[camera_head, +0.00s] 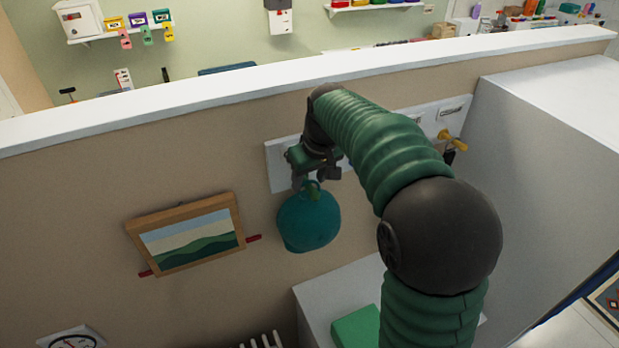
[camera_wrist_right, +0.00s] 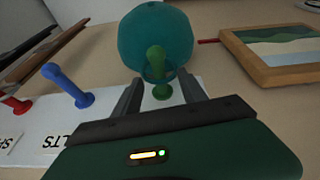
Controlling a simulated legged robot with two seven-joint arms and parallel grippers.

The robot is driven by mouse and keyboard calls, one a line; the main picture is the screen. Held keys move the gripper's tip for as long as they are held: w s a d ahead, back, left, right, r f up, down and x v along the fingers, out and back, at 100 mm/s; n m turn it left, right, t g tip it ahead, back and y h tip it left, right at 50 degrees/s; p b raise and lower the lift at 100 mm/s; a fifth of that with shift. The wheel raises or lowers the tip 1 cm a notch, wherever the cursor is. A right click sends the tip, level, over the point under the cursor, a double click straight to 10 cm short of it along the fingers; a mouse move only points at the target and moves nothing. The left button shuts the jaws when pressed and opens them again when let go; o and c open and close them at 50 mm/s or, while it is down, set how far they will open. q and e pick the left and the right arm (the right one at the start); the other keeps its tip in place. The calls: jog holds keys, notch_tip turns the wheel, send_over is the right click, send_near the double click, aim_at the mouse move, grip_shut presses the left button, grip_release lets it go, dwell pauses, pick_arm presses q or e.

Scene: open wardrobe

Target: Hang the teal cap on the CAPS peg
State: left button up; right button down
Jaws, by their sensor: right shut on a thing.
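The teal cap (camera_head: 308,220) is at the left end of the white peg board (camera_head: 281,178), against the wall. It also shows in the right wrist view (camera_wrist_right: 140,35), beyond my fingertips. A green peg (camera_wrist_right: 156,58) stands in front of it, and a teal loop at the cap's edge appears to be around the peg's shaft. The CAPS label is not visible. My left gripper is not in view.
A blue peg (camera_wrist_right: 66,86) and a red peg (camera_wrist_right: 14,104) stand along the board. A yellow peg (camera_head: 457,141) with a dark item is at its far end. A framed picture (camera_head: 187,234) hangs left of the cap. A white cabinet (camera_head: 560,140) stands right.

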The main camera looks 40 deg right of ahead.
jog(key=c, duration=0.6)
grip_release()
jog(key=b+v, duration=0.2)
jog(key=v, duration=1.4)
jog(key=shift+s+r, duration=0.1)
jog(key=shift+r, duration=0.2)
